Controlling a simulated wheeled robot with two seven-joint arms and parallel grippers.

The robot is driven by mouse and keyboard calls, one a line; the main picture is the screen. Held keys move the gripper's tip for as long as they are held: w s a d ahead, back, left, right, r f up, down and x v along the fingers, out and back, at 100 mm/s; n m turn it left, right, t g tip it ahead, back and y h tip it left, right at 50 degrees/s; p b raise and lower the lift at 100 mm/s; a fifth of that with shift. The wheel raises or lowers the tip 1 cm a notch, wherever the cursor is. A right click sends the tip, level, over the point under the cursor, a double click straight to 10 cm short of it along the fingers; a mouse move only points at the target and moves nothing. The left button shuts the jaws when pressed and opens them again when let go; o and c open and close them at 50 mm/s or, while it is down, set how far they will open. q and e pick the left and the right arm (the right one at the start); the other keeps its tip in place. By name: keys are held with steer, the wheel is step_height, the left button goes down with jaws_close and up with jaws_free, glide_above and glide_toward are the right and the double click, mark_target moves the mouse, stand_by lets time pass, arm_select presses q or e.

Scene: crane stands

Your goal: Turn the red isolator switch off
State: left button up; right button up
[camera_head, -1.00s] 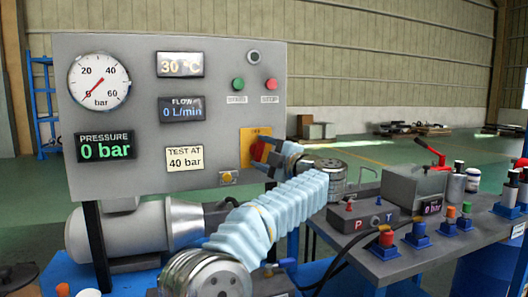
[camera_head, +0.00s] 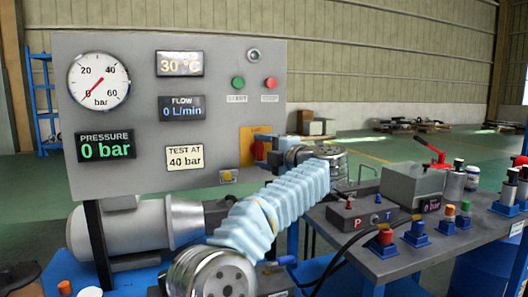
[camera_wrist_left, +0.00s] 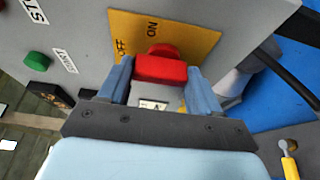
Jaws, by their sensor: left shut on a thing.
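The red isolator switch (camera_wrist_left: 160,68) sits on a yellow plate (camera_wrist_left: 186,30) marked ON and OFF on the grey panel. In the left wrist view its red handle is between the two blue fingers of my left gripper (camera_wrist_left: 158,88), which is shut on it. In the head view my left gripper (camera_head: 268,149) is at the yellow plate (camera_head: 247,146), low on the right of the panel. Only a little red of the switch (camera_head: 258,151) shows there, and the gripper hides the rest. My right gripper is not in view.
The pressure display (camera_head: 106,146) reads 0 bar. A bench (camera_head: 385,262) with hoses and couplings stands at right.

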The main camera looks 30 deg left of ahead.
arm_select(q)
steer(key=shift+f, duration=0.1)
steer(key=o, duration=1.1)
steer(key=shift+c, duration=0.2)
steer(key=b+v, duration=0.1)
steer(key=v, duration=1.3)
steer(key=shift+b, duration=0.3)
